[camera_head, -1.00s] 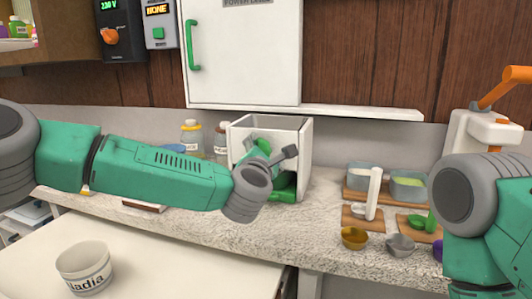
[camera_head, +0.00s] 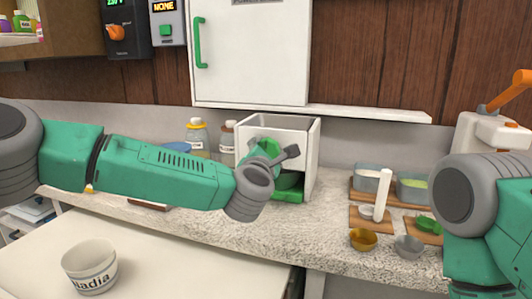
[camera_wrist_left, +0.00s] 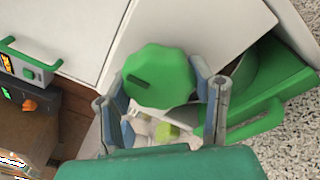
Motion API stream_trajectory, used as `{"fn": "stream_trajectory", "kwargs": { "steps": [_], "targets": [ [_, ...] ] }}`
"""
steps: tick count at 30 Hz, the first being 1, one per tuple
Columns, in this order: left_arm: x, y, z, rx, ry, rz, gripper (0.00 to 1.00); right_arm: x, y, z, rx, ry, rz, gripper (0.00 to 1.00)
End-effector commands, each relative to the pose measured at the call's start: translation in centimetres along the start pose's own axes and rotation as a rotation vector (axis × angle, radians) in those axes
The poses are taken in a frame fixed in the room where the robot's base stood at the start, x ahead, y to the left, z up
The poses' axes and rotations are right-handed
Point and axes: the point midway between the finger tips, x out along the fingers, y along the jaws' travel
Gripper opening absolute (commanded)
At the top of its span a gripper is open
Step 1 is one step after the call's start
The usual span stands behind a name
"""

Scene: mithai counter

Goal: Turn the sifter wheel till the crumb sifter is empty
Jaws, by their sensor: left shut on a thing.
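The crumb sifter (camera_head: 306,155) is a white open-topped box on the counter against the wall. Its green sifter wheel (camera_wrist_left: 160,75) is a scalloped knob with a dark slot on the front face. In the head view the wheel is partly hidden by my left gripper (camera_head: 275,153). In the left wrist view that gripper (camera_wrist_left: 160,88) has a finger on either side of the wheel and is shut on it. A green drawer (camera_wrist_left: 262,118) sits low in the sifter, with a rounded green thing inside. The sifter's inside is too dark to judge its contents. My right arm shows at the right; its gripper is out of view.
A white bowl marked "Nadia" (camera_head: 89,267) stands on the pale front table. Jars (camera_head: 196,140) stand left of the sifter. Trays, a white upright piece (camera_head: 381,195), a gold cup (camera_head: 363,239) and a grey cup (camera_head: 408,246) lie to the right. A white cabinet (camera_head: 250,60) hangs above.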

Motion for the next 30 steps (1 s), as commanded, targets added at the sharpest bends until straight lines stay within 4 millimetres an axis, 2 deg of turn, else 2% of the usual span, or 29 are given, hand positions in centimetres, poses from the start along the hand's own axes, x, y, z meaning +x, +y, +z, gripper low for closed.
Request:
{"fn": "stream_trajectory", "kwargs": {
  "steps": [11, 30],
  "targets": [
    [-0.13, -0.05, 0.36, 0.182, -0.027, 0.02, 0.2, -0.01, 0.0, 0.0, 0.0, 0.0, 0.0, 1.0],
    [-0.19, -0.32, 0.16, 0.778, -0.094, 0.081, 0.2, -0.24, 0.0, -0.01, 0.0, 0.0, 0.0, 1.0]
  ]
}}
